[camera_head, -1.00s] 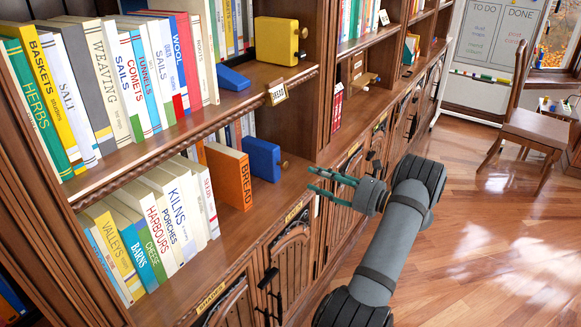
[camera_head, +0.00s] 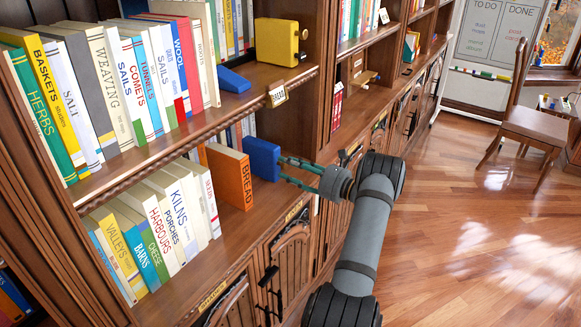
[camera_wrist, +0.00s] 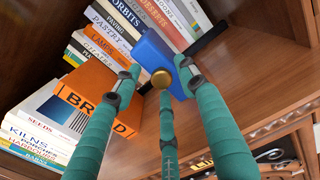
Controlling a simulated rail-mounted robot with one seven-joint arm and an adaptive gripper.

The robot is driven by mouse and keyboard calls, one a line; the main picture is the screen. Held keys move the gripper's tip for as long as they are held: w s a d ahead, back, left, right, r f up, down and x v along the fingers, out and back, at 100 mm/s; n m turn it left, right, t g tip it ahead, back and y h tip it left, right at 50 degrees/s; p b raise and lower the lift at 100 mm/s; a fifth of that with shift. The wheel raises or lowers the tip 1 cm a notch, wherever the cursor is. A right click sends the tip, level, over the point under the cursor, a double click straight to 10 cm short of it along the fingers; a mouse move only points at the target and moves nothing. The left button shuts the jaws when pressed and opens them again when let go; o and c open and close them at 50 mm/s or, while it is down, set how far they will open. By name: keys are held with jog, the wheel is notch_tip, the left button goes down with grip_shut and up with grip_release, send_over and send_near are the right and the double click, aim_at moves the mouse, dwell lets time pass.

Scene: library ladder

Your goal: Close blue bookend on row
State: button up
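The blue bookend (camera_head: 262,158) stands on the lower shelf just right of the orange BREAD book (camera_head: 229,178). Its brass knob (camera_wrist: 162,79) faces my gripper (camera_head: 284,169) in the wrist view, where the bookend (camera_wrist: 151,55) is in the middle. My gripper's teal fingers (camera_wrist: 160,76) are spread around the knob and close to the bookend's face; contact cannot be told. The row of books (camera_head: 172,222) stands left of the BREAD book, which also shows in the wrist view (camera_wrist: 98,98).
A yellow bookend (camera_head: 280,40) and a blue wedge (camera_head: 233,79) sit on the shelf above, whose edge with a label (camera_head: 277,96) overhangs nearby. More books stand behind the blue bookend. The shelf right of it is bare. A chair (camera_head: 535,125) stands far right.

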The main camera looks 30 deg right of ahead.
jog(key=shift+c, duration=1.2)
jog(key=c, duration=0.7)
jog(key=shift+r, duration=0.1)
grip_shut()
